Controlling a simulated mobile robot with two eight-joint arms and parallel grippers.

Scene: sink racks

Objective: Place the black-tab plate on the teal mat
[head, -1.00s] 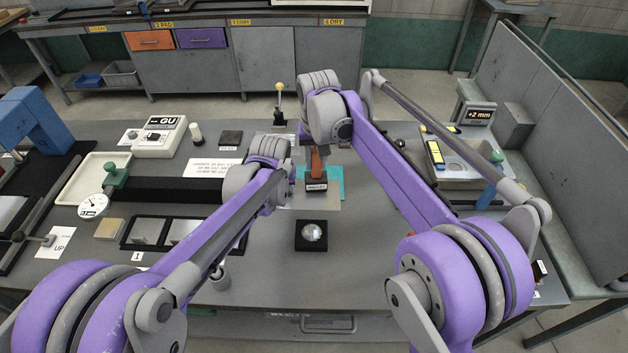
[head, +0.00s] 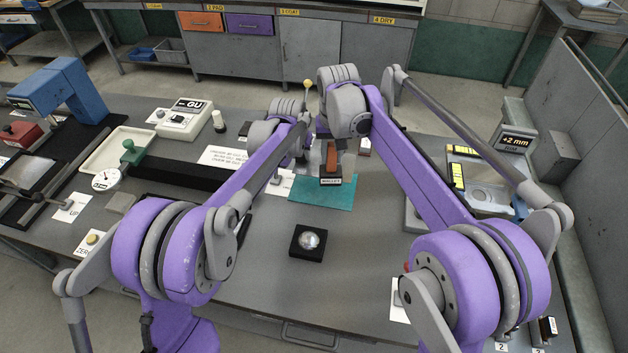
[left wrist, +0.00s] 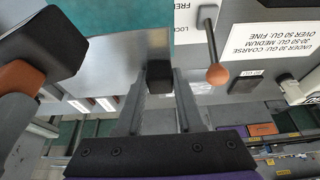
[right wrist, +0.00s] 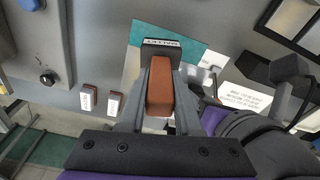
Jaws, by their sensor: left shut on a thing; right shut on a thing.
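My left gripper (left wrist: 158,85) is shut on the black tab (left wrist: 159,73) of a flat grey metal plate (left wrist: 112,66). The left wrist view shows the plate beyond the fingers, with the teal mat (left wrist: 105,17) past it. In the head view the teal mat (head: 322,196) lies on the bench, mostly bare, and the plate is hard to make out behind my arms. My right gripper (right wrist: 160,88) is shut on the brown handle (right wrist: 159,98) of a labelled black block (right wrist: 160,47). The block appears over the mat's far part; contact cannot be told.
A black stand with a shiny dome (head: 308,240) sits in front of the mat. A ball-topped lever (left wrist: 217,75) stands close to my left gripper. The gauge tray (head: 480,185) is at right.

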